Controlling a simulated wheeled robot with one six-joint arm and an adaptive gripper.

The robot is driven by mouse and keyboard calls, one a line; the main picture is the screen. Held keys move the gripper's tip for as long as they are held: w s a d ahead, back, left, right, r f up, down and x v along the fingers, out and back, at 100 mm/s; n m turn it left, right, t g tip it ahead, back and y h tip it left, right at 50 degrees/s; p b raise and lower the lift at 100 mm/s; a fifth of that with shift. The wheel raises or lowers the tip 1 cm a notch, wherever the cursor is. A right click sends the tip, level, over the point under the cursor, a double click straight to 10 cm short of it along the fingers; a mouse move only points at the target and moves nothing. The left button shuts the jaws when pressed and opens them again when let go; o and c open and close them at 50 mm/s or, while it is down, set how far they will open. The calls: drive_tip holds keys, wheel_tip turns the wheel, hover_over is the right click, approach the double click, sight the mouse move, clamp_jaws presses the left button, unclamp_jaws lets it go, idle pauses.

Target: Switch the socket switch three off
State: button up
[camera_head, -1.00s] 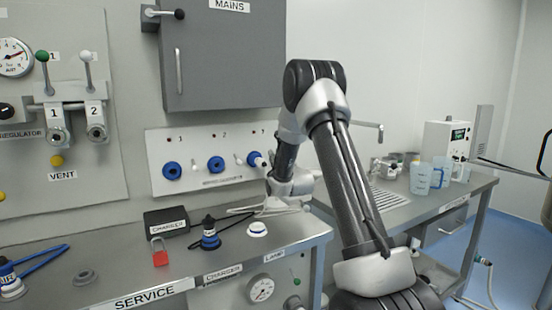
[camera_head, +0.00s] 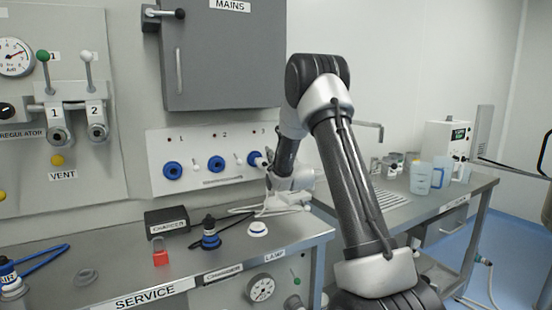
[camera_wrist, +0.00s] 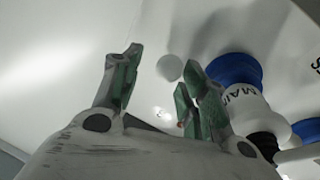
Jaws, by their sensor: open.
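The white socket panel (camera_head: 215,182) on the wall has blue sockets under the labels 1, 2 and 3. Socket three (camera_head: 254,158) is at the right, with a white plug in it. The switch beside socket three is hidden behind my arm in the head view. In the wrist view, a pale round knob (camera_wrist: 170,68), seemingly that switch's tip, shows between and just beyond my fingertips. My gripper (camera_wrist: 157,75) is open and empty, facing the panel. The blue socket and white plug marked MAIN (camera_wrist: 243,98) are close to its right finger. Contact with the knob cannot be told.
Small white levers stand beside sockets one (camera_head: 173,170) and two (camera_head: 216,164). The grey mains cabinet (camera_head: 222,60) hangs above. The bench below holds a black charger (camera_head: 167,222), a red padlock (camera_head: 160,257), a blue-black plug (camera_head: 210,238) and cables.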

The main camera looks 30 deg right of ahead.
wheel_tip(320, 180, up, 8)
drive_tip(key=shift+r, duration=0.1)
idle(0.5)
drive_tip(key=shift+s+a+r, duration=0.15)
drive_tip(key=s+a+f+g+y, duration=0.1)
drive_tip(key=s+a+g, duration=0.2)
drive_tip(key=s, duration=0.7)
drive_tip(key=s+a+g, duration=0.4)
drive_tip(key=s, duration=0.7)
drive_tip(key=s+a+f+g+y, duration=0.1)
drive_tip(key=s+a+g, duration=0.2)
drive_tip(key=s, duration=0.7)
drive_tip(key=s+a+f+g, duration=0.1)
drive_tip(key=s+f+g, duration=0.1)
drive_tip(key=s, duration=0.8)
drive_tip(key=s+a+f+g, duration=0.2)
drive_tip(key=s+f+g, duration=0.1)
drive_tip(key=s, duration=0.8)
drive_tip(key=shift+f+m+y, duration=0.3)
drive_tip(key=shift+f, duration=0.35)
